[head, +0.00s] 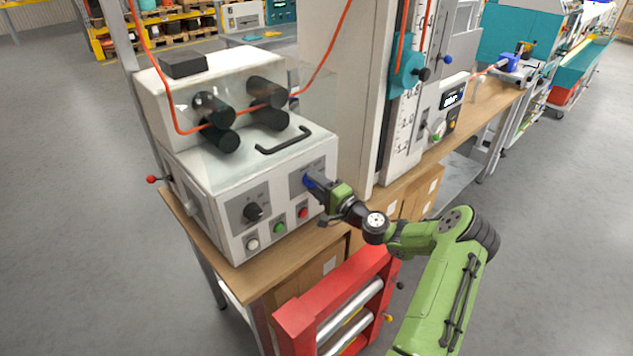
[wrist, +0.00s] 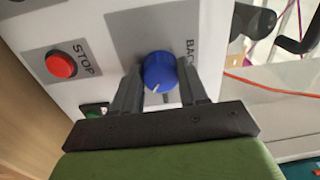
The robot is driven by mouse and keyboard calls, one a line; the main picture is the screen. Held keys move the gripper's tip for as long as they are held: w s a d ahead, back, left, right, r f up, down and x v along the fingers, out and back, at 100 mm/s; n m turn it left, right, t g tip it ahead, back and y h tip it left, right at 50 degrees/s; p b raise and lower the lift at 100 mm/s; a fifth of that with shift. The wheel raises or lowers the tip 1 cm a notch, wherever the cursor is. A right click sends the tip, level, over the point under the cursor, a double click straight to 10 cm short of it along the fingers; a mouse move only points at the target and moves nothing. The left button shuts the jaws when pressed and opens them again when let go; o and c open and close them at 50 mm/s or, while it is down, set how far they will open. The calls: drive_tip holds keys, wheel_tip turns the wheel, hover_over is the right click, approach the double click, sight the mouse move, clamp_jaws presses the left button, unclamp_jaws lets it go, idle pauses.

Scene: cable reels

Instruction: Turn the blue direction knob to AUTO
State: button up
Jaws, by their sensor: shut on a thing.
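The blue direction knob (wrist: 160,72) is on a grey plate on the front of a white machine (head: 232,190). In the wrist view the knob sits between the two dark fingers of my gripper (wrist: 163,88), which is shut on it. A white pointer mark shows on the knob's lower edge in that view. In the head view my gripper (head: 311,182) reaches the machine's front from the right, and a little of the blue knob (head: 306,181) shows.
A red STOP button (wrist: 61,64) and a green button (head: 278,228) are near the knob. A black knob (head: 253,211) and a white button (head: 252,244) are further left. A black handle (head: 284,141) is above. A red frame (head: 297,317) stands below my arm.

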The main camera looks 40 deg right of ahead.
drive_tip(key=shift+m+p, duration=0.35)
drive_tip(key=shift+m, duration=0.55)
drive_tip(key=o, duration=1.1)
drive_tip(key=shift+c, duration=0.2)
drive_tip(key=s+d, duration=0.2)
drive_tip(key=s, duration=1.3)
drive_tip(key=shift+s+f, duration=0.3)
